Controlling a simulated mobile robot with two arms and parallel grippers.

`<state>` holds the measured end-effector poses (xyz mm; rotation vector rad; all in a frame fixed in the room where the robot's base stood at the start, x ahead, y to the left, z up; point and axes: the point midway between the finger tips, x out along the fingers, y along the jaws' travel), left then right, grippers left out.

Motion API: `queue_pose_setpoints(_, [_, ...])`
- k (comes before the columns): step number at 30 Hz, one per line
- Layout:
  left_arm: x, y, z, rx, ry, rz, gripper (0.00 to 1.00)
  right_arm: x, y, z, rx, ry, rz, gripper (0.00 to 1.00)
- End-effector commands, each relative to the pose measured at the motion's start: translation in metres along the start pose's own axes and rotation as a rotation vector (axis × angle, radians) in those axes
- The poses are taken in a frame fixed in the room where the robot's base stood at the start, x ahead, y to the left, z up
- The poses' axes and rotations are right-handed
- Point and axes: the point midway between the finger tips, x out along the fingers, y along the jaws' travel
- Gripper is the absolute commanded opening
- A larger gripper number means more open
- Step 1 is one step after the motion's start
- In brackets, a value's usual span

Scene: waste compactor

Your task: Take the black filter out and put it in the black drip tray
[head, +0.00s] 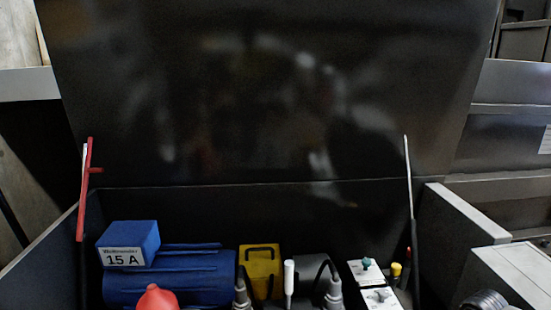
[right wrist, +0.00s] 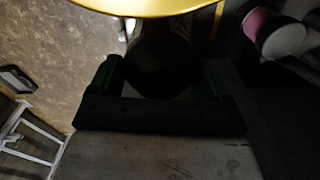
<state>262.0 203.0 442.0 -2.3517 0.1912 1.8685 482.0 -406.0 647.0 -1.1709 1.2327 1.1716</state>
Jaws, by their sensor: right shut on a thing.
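In the right wrist view my right gripper (right wrist: 160,78) is shut on a dark, rounded thing, which looks like the black filter (right wrist: 158,66). The filter sits between the two black fingers. It is in deep shadow, so its outline and lower end are hard to make out. The right gripper does not show in the head view. My left gripper is in neither view. I cannot make out the black drip tray in either view.
In the head view the compactor's dark lid (head: 270,90) stands open above a blue motor (head: 185,275) and a yellow block (head: 260,268). In the right wrist view a yellow rounded part (right wrist: 140,6) is close above the filter. A pink-banded cylinder (right wrist: 268,30) is at upper right.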

Motion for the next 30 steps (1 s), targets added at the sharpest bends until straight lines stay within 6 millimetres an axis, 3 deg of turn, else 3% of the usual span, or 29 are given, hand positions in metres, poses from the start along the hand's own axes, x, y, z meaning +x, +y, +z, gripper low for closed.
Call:
queue_pose_setpoints(21, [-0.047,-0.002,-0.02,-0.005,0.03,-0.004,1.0,0.0,0.0,0.001,-0.403,-0.001,-0.002,0.51])
queue_pose_setpoints(30, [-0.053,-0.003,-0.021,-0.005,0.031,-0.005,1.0,-0.001,0.0,0.001,-0.449,-0.001,-0.001,0.51])
